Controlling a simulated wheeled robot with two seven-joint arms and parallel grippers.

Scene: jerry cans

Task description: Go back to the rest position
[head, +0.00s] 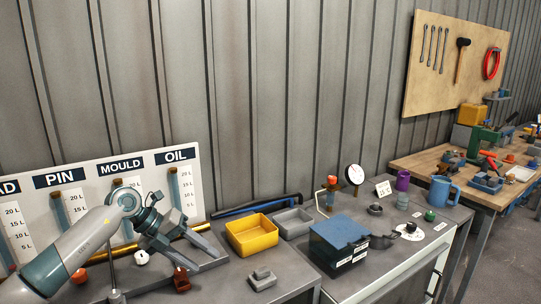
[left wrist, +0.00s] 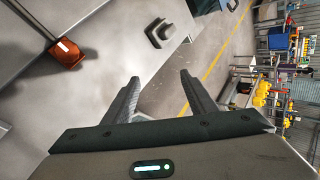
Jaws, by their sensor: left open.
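My left gripper (head: 205,256) is in the head view, in front of the white gauge board and above the grey bench. Its jaws point down and to the right. In the left wrist view, its two fingers (left wrist: 159,80) stand apart with nothing between them. An orange-brown part (left wrist: 67,53) and a grey block (left wrist: 160,33) are beyond the fingers there, clear of them. My right gripper is in neither view.
The gauge board (head: 95,171) with PIN, MOULD and OIL signs stands behind my left arm. A yellow tray (head: 252,238), a grey tray (head: 292,224), a blue box (head: 337,242) and a grey block (head: 262,279) are to the right. A wooden workbench (head: 438,172) stands farther right.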

